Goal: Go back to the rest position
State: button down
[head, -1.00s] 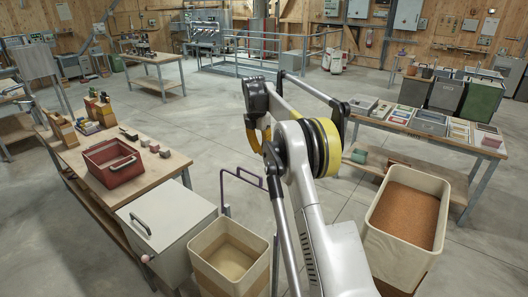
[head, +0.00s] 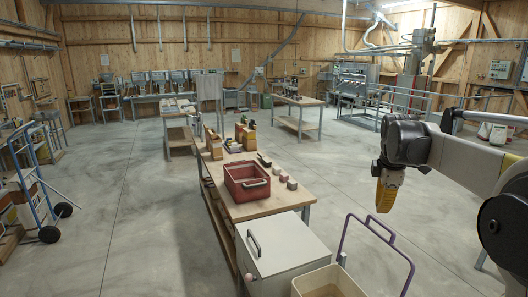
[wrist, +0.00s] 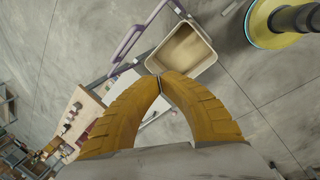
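My gripper (head: 384,205) hangs at the right of the head view, with its yellow fingers pointing down over open floor. In the wrist view my gripper (wrist: 160,76) has both yellow fingertips meeting, with nothing visible between them. My arm reaches in from the right edge of the head view, its forearm roughly level. It appears clear of the furniture.
A wooden table (head: 243,208) with a red crate (head: 247,182) and small blocks stands left of my gripper. A grey lidded box (head: 285,250), a tan bin (head: 325,282) and a purple handle frame (head: 372,230) are nearer. A hand truck (head: 38,185) stands far left. Much floor is clear.

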jog(key=s+a+f+m+t+b, duration=0.1)
jog(key=s+a+f+m+b, duration=0.3)
jog(key=s+f, duration=0.3)
jog(key=s+a+f+m+t+b, duration=0.1)
jog(key=s+a+f+m+b, duration=0.4)
jog(key=s, duration=0.8)
jog(key=s+a+f+m+t+y+b, duration=0.1)
jog(key=s+a+f+m+b, duration=0.3)
jog(key=s+f, duration=0.5)
jog(key=shift+s+a+f+m+t, duration=0.2)
jog(key=shift+s+a+m+t, duration=0.4)
jog(key=shift+s+a+m, duration=0.45)
jog(key=shift+w+a, duration=0.1)
jog(key=shift+w, duration=0.05)
